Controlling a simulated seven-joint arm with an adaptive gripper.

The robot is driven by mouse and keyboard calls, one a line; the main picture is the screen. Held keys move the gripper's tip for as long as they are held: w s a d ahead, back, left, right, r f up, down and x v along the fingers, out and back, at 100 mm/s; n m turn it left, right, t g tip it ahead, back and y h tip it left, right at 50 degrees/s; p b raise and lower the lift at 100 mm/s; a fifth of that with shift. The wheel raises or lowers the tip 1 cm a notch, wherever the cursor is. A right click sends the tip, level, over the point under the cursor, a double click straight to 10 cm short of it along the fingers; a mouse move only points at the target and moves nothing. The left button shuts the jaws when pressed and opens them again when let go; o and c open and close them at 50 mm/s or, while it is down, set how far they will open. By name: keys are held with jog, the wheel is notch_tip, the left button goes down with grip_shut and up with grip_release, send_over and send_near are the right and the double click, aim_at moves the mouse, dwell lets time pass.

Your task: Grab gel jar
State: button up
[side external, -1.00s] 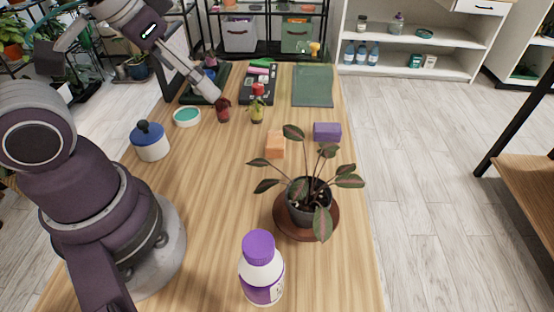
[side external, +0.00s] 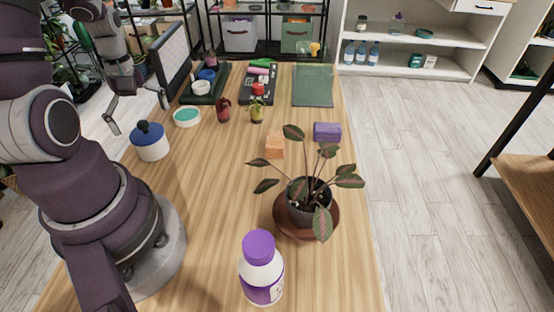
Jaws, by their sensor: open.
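No label readable as gel shows, so I cannot tell for certain which object is the gel jar. A low white jar with a teal top (side external: 187,116) sits at the left of the table. A rounder white jar with a dark blue knobbed lid (side external: 150,142) stands nearer, by the left edge. My gripper (side external: 139,115) is open and empty, its fingers spread wide, above and beyond the blue-lidded jar and left of the teal-topped jar in the picture. It appears to touch neither.
Orange (side external: 275,145) and purple (side external: 327,131) blocks, a leafy plant (side external: 311,195) and a purple-capped bottle (side external: 261,268) stand farther right and nearer. The middle-left table is clear.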

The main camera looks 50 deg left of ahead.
aim_at(146, 132)
notch_tip(146, 132, down, 6)
jog(key=shift+s+r, duration=0.1)
jog(key=shift+s, duration=0.05)
jog(key=c, duration=1.3)
jog(key=shift+o, duration=0.2)
jog(key=shift+r, duration=0.1)
